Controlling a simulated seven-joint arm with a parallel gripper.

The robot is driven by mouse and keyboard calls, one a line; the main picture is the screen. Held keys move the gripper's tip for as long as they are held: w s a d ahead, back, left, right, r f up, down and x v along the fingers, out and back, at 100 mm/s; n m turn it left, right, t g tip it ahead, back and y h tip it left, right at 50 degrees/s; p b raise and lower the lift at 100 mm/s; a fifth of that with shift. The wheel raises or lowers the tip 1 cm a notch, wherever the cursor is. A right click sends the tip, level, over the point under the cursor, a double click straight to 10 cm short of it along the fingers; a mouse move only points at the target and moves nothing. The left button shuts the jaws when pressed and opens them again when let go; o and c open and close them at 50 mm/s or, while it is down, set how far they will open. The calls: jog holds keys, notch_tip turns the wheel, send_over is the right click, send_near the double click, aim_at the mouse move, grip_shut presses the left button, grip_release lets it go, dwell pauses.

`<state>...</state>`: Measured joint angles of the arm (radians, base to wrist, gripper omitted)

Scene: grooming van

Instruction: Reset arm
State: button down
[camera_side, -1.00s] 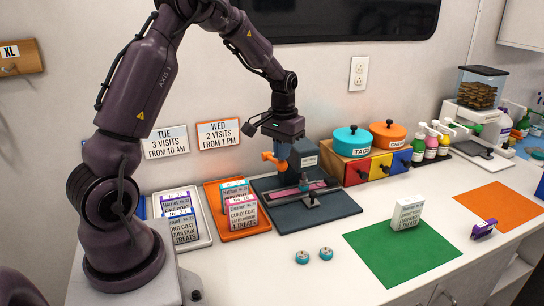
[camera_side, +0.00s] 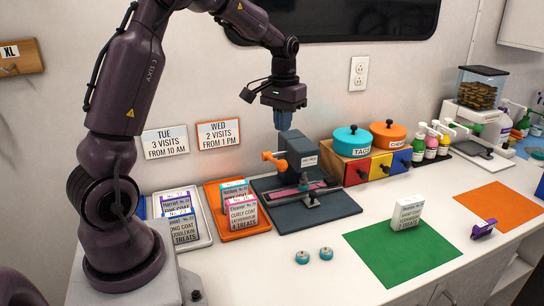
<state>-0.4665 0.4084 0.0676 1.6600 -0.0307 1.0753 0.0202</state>
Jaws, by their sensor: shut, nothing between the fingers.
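My gripper (camera_side: 281,119) hangs pointing down in the air above the dark press-like device (camera_side: 298,150) on the counter. It is shut and empty, apart from the device. The device has an orange handle (camera_side: 272,160) and stands on a dark blue-grey base (camera_side: 338,207). A pink strip (camera_side: 287,193) lies on the bed of the device.
Left of the device are an orange tray (camera_side: 256,231) and a white tray (camera_side: 204,238) with cards. Coloured drawers (camera_side: 381,167) with teal and orange pots stand to its right. A green mat (camera_side: 375,250) holds a white card box (camera_side: 407,212). Two teal tins (camera_side: 326,253) sit in front.

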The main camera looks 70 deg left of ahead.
jog(key=shift+f, duration=0.2)
jog(key=s+d+r+m+t, duration=0.2)
jog(key=s+d+r+m, duration=0.1)
jog(key=s+d, duration=0.5)
jog(key=s+d+r+m+t, duration=0.3)
jog(key=s+d+r, duration=0.3)
jog(key=s+d, duration=0.3)
jog(key=d, duration=0.4)
jog(key=shift+t, duration=0.3)
